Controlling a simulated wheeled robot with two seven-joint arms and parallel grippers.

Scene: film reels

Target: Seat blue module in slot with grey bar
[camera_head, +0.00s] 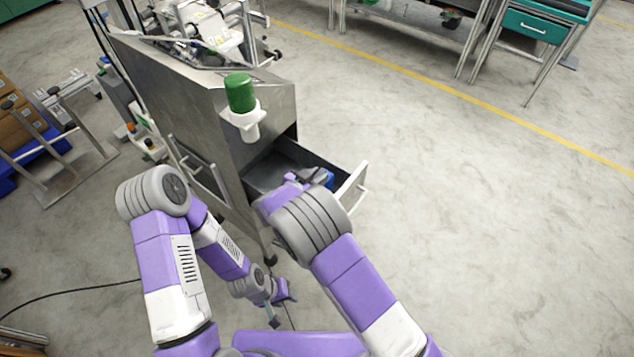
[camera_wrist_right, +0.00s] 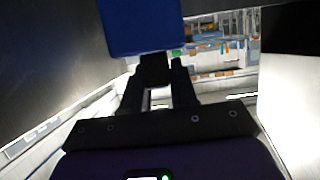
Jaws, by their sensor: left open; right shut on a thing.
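The blue module (camera_head: 328,179) shows partly beside my right gripper (camera_head: 312,178), at the open drawer of the metal cabinet. In the right wrist view the blue module (camera_wrist_right: 140,25) fills the top, with a dark part at its lower end between the fingertips. My right gripper (camera_wrist_right: 158,72) is shut on it. My right wrist hides much of the module in the head view. My left gripper (camera_head: 277,312) is open and empty, low over the floor in front of the cabinet. I cannot make out the slot or a grey bar in either view.
The metal cabinet's drawer (camera_head: 265,178) is pulled out, with a pale front and handle (camera_head: 357,190). Its dark walls stand close around my right gripper. A green-topped white fixture (camera_head: 242,105) juts from the cabinet above the drawer.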

